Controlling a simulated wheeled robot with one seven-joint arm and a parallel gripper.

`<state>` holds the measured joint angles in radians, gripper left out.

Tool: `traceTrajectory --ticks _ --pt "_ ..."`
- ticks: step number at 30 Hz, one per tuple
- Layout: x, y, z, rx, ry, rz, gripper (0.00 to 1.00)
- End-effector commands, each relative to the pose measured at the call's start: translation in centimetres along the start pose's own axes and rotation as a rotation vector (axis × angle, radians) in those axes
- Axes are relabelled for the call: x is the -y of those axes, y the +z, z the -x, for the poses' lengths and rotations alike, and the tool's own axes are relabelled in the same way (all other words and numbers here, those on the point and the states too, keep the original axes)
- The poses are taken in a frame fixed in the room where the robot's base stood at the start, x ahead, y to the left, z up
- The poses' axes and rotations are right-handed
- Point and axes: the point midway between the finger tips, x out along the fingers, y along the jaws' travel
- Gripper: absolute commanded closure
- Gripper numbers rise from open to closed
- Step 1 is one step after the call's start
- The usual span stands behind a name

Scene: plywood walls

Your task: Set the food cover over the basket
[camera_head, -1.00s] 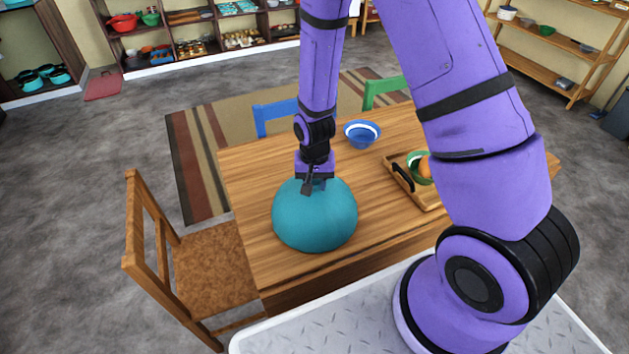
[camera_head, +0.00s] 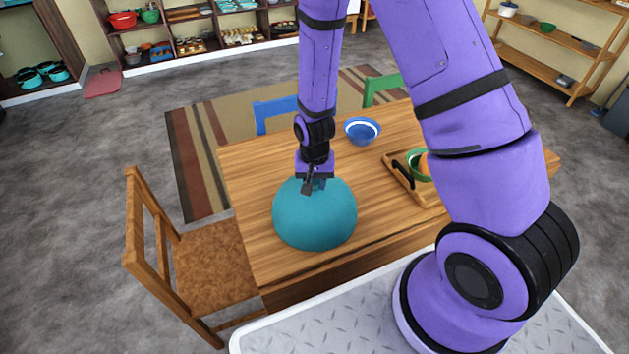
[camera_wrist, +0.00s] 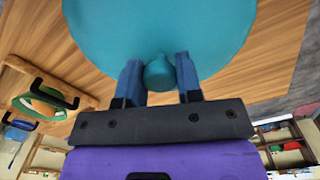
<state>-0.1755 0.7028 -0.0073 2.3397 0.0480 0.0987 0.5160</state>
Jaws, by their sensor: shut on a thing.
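The food cover (camera_head: 315,218) is a teal dome on the near left part of the wooden table. It also fills the top of the wrist view (camera_wrist: 160,28). My gripper (camera_head: 312,182) is above the dome, shut on its small round knob, which shows between the two fingers in the wrist view (camera_wrist: 159,74). I cannot tell whether the dome's rim touches the table. No basket shows; anything under the dome is hidden.
A blue bowl (camera_head: 362,130) stands behind the cover. A wooden tray (camera_head: 432,198) with black handles holds a green bowl (camera_head: 416,164) and an orange item, partly behind my arm. A wooden chair (camera_head: 205,265) is at the left.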

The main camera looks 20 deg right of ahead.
Motion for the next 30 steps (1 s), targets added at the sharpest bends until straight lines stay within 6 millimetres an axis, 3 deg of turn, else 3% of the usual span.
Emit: traceTrajectory --ticks 1,4,17,30 --pt "0.0 0.0 0.0 0.000 0.000 0.000 0.60" --pt "0.0 0.0 0.0 0.000 0.000 0.000 0.38" --pt "0.0 0.0 0.8 -0.001 0.000 0.000 0.38" --pt "0.1 -0.1 7.4 -0.004 -0.002 0.002 0.38"
